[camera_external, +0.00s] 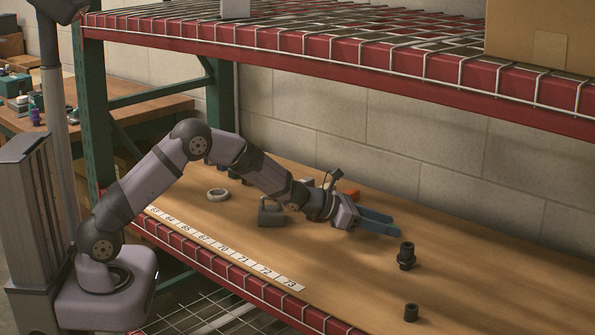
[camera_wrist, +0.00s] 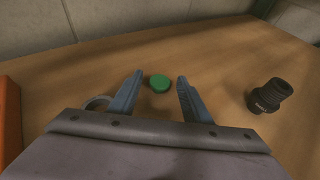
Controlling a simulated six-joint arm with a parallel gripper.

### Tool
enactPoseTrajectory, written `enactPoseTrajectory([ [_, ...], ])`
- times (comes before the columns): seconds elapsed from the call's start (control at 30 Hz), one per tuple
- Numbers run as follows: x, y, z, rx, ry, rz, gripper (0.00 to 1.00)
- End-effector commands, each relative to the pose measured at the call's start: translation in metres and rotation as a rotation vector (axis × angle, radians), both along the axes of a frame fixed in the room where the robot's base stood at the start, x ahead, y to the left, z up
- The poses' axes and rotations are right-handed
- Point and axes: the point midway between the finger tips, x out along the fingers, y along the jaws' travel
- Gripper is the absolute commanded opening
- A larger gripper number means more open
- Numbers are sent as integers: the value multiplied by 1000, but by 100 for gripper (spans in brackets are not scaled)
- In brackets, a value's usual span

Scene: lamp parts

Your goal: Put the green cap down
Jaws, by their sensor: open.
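The green cap (camera_wrist: 160,83) shows in the wrist view as a small round green disc. It appears to rest on the wooden shelf board (camera_wrist: 225,60), between and just ahead of my two blue fingertips, with a gap to each finger. My gripper (camera_wrist: 158,85) is open and holds nothing. In the external view my gripper (camera_external: 383,221) reaches right, low over the board. The cap is not visible there, apparently hidden by the gripper.
A black threaded fitting (camera_wrist: 269,95) stands right of my gripper, also in the external view (camera_external: 406,256). A small black piece (camera_external: 411,312) stands nearer the front. A pale ring (camera_external: 217,194), a dark grey block (camera_external: 271,214) and an orange object (camera_external: 351,194) lie around the arm. The right side is mostly clear.

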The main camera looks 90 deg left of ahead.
Motion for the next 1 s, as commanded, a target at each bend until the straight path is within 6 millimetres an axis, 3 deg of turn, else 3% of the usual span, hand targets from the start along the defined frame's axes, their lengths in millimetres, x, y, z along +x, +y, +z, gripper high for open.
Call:
enactPoseTrajectory([
  [0.17,-7,0,6,0,-1,0,44],
  [0.7,-84,-8,38,1,-1,2,44],
  [1.0,-108,-11,48,0,-1,0,44],
])
